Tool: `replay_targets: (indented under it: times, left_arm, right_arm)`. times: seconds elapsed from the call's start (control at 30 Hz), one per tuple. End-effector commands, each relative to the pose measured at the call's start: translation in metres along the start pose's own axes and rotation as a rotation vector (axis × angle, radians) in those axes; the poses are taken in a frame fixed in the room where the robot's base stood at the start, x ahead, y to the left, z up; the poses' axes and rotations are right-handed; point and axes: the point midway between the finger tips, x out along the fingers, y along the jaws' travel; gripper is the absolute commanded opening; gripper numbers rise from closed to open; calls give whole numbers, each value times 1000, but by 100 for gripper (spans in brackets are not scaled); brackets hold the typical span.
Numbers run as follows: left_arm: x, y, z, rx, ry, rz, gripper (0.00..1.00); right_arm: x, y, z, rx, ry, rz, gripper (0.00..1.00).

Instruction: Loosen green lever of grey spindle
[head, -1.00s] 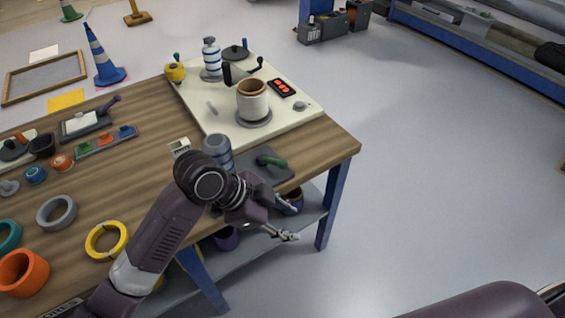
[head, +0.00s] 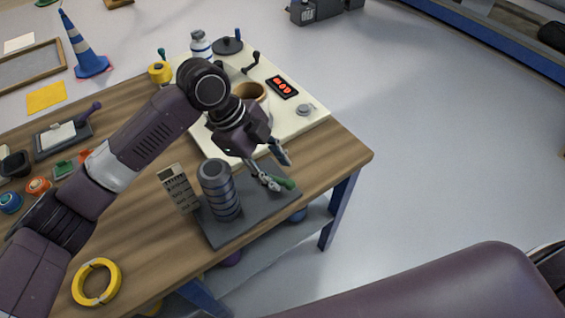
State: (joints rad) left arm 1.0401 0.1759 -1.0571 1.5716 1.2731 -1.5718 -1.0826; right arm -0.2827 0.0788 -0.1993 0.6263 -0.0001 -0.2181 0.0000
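The grey spindle (head: 219,190) stands upright on a dark grey base plate (head: 233,232) near the table's right end. The green lever (head: 286,183) lies to the right of the spindle, above the plate. My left gripper (head: 277,171) is just above and beside the green lever, with its fingers spread apart. One finger overlaps the lever's left part in the head view, and I cannot tell whether they touch. My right gripper is not in view; only a dark purple part of my own body shows at the lower right.
A grey calculator-like device (head: 179,188) stands left of the spindle. Behind is a cream board (head: 316,117) with a brown-rimmed roller (head: 250,92), a red-digit display (head: 282,86) and a crank. A yellow ring (head: 96,282) lies at the front left. Floor right of the table is clear.

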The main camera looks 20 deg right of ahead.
Motion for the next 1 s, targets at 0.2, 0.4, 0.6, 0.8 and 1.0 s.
replay_targets:
  times: [0.2,0.4,0.6,0.8,1.0]
  left_arm:
    - [15,0,0,1,0,4,38]
    - [47,0,-1,1,1,4,38]
    - [71,0,0,2,0,2,38]
    - [78,0,0,3,-2,1,38]
    - [78,0,0,2,-2,1,33]
  right_arm:
    - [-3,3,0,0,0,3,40]
    - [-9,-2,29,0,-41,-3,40]
    - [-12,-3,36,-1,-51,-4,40]
    - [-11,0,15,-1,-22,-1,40]
    - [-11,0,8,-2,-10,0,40]
